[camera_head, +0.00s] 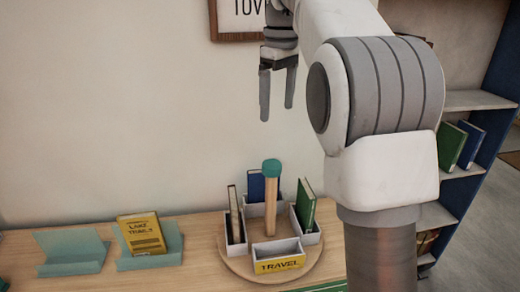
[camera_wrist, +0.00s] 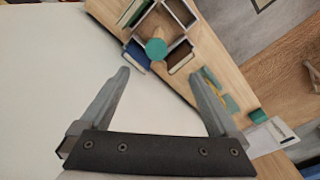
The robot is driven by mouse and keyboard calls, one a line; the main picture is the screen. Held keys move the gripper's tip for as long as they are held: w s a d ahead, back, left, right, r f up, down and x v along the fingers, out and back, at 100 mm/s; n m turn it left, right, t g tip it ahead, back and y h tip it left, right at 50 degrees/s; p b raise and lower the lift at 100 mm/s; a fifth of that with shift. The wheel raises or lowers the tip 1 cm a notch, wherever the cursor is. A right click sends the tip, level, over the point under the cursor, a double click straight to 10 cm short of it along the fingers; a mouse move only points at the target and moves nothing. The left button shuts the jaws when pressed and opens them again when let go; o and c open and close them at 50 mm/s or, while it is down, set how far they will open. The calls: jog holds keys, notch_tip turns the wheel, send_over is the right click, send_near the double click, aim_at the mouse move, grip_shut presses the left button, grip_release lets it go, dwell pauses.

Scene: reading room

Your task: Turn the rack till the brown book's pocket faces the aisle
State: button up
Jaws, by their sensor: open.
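The rack stands on a round wooden base (camera_head: 238,263), with a central wooden post (camera_head: 271,205) topped by a teal knob (camera_head: 271,168). The brown book (camera_head: 233,208) stands in the left pocket. A blue book (camera_head: 256,188) is in the back pocket and a green book (camera_head: 306,205) in the right one. The front pocket has a yellow TRAVEL label (camera_head: 279,265) and looks empty. My gripper (camera_head: 277,110) is open and empty, pointing down above the rack, apart from it. In the wrist view the knob (camera_wrist: 156,48) shows beyond the fingertips, with the brown book (camera_wrist: 181,60) beside it.
The rack is on a wooden counter (camera_head: 200,232) against a pale wall. Left of it, a yellow book (camera_head: 142,234) rests in a teal stand (camera_head: 174,242); another teal stand (camera_head: 72,252) is empty. A blue bookcase (camera_head: 490,135) stands at right. Air around my gripper is clear.

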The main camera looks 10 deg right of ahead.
aim_at(272, 164)
jog(key=shift+n+g, duration=0.3)
jog(key=shift+n, duration=0.2)
jog(key=f, duration=0.5)
jog(key=w+f+b, duration=0.1)
jog(key=f, duration=0.5)
jog(key=w+f+b, duration=0.1)
jog(key=f, duration=0.5)
jog(key=shift+w+a+f, duration=0.1)
jog(key=shift+a, duration=0.1)
grip_shut()
